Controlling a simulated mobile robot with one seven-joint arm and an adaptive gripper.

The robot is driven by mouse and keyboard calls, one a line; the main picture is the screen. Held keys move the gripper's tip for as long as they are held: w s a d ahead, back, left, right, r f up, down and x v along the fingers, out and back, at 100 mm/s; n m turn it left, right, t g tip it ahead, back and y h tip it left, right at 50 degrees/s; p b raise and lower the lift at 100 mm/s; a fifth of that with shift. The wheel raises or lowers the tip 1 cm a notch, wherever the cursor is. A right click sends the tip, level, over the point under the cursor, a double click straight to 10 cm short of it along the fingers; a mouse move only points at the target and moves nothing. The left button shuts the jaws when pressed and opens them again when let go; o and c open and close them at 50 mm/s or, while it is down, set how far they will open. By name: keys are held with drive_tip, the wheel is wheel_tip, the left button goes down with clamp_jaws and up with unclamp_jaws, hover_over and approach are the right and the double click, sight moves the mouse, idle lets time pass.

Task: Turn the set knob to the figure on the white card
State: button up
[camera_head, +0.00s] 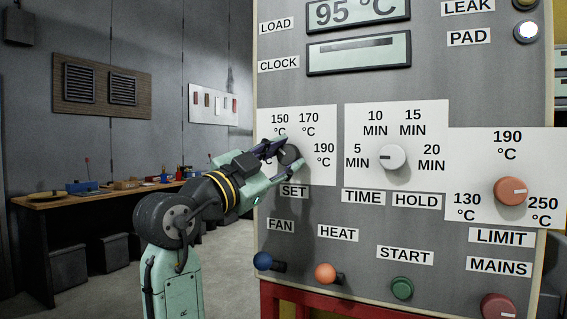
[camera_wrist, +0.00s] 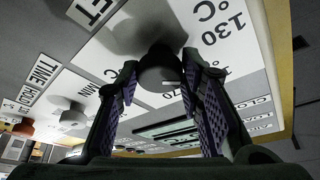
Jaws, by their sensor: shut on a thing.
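The dark set knob (camera_head: 289,155) sits on a white dial plate (camera_head: 322,172) above the SET label, on the grey oven panel. The plate shows 150, 170 and 190 °C; its left part is behind my gripper. My gripper (camera_head: 286,152) reaches in from the left and is shut on the knob. In the wrist view the knob (camera_wrist: 158,72) is between the two purple-padded fingers (camera_wrist: 160,78), and 130 °C shows on the plate. A small pale mark shows on the knob, but I cannot tell which figure it points to. I cannot make out a separate white card with one figure.
The TIME HOLD knob (camera_head: 392,157) and the orange LIMIT knob (camera_head: 510,191) are to the right. The blue FAN lever (camera_head: 263,261), orange HEAT lever (camera_head: 325,273) and green START button (camera_head: 402,288) are below. A display (camera_head: 357,11) reads 95 °C. A bench (camera_head: 60,199) stands behind left.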

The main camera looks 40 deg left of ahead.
drive_tip(key=shift+r+m+g+h, duration=0.1)
drive_tip(key=shift+m+g+h, duration=0.3)
drive_tip(key=shift+m, duration=0.8)
drive_tip(key=shift+r+m+g+h, duration=0.15)
drive_tip(key=shift+m+h, duration=0.35)
drive_tip(key=shift+m, duration=0.7)
drive_tip(key=shift+f, duration=0.1)
drive_tip(key=o, duration=1.2)
drive_tip(key=shift+c, duration=0.2)
drive_tip(key=v, duration=1.2)
